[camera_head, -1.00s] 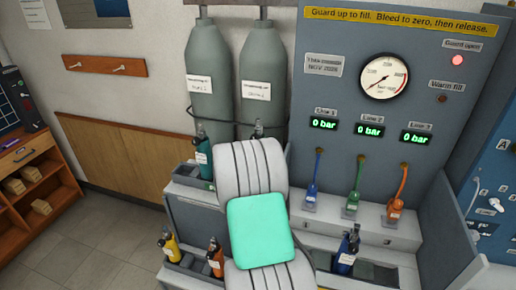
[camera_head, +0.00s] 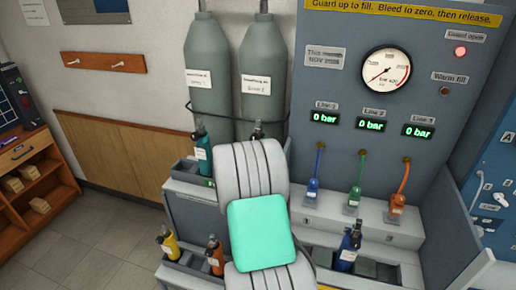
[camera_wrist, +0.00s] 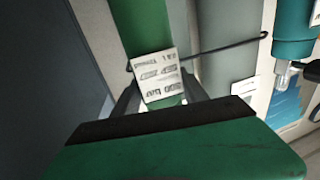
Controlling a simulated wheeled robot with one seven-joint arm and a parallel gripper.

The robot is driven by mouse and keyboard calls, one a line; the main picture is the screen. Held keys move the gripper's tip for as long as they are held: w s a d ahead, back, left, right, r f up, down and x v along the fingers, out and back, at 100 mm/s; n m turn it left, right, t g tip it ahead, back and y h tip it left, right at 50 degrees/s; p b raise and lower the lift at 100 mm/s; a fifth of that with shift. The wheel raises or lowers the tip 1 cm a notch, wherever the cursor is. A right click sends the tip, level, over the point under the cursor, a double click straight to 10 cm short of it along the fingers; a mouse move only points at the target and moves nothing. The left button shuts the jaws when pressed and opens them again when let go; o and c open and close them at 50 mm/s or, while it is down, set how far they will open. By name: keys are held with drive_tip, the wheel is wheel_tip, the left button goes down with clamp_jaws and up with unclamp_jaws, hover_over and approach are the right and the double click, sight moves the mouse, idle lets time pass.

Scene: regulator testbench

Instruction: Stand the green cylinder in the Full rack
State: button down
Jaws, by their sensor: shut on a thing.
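In the wrist view the green cylinder (camera_wrist: 138,25) with a white label is between the fingers of my gripper (camera_wrist: 160,98), which is shut on it. Its lower end and surroundings are hidden by the gripper body. In the head view my arm covers my gripper and the cylinder's body. A dark valve top (camera_head: 257,131) shows just above the arm; I cannot tell whether it belongs to the green cylinder. No rack label is legible, so I cannot tell which rack is the Full rack. An upper rack (camera_head: 187,177) at left holds a teal cylinder (camera_head: 202,152).
A lower rack (camera_head: 185,281) holds a yellow cylinder (camera_head: 169,245) and an orange one (camera_head: 215,256). A blue cylinder (camera_head: 348,249) stands in the right rack. Two tall grey cylinders (camera_head: 208,65) stand behind. The teal cylinder is close at right in the wrist view (camera_wrist: 295,25).

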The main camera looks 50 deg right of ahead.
sight(261, 129)
drive_tip(key=shift+f+b, duration=0.25)
drive_tip(key=shift+b, duration=0.4)
idle(0.3)
drive_tip(key=c, duration=0.9)
unclamp_jaws()
drive_tip(key=o, duration=0.4)
drive_tip(key=shift+f, duration=0.2)
wheel_tip(261, 129, up, 2)
drive_tip(key=shift+s+r+b, duration=0.1)
drive_tip(key=shift+r+b, duration=0.1)
drive_tip(key=shift+b, duration=0.45)
drive_tip(key=s+a+r, duration=0.1)
drive_tip(key=r, duration=0.1)
drive_tip(key=s+a+r, duration=0.1)
drive_tip(key=r, duration=0.1)
drive_tip(key=s+a+r+b, duration=0.1)
drive_tip(key=s+r, duration=0.1)
drive_tip(key=shift+a+r, duration=0.2)
drive_tip(key=shift+r, duration=0.15)
drive_tip(key=s+a+r, duration=0.1)
drive_tip(key=s+a, duration=0.1)
drive_tip(key=s+a+r+b, duration=0.1)
drive_tip(key=s, duration=0.1)
drive_tip(key=s+a+r+b, duration=0.1)
drive_tip(key=s+a+r, duration=0.1)
drive_tip(key=shift+s+a, duration=0.35)
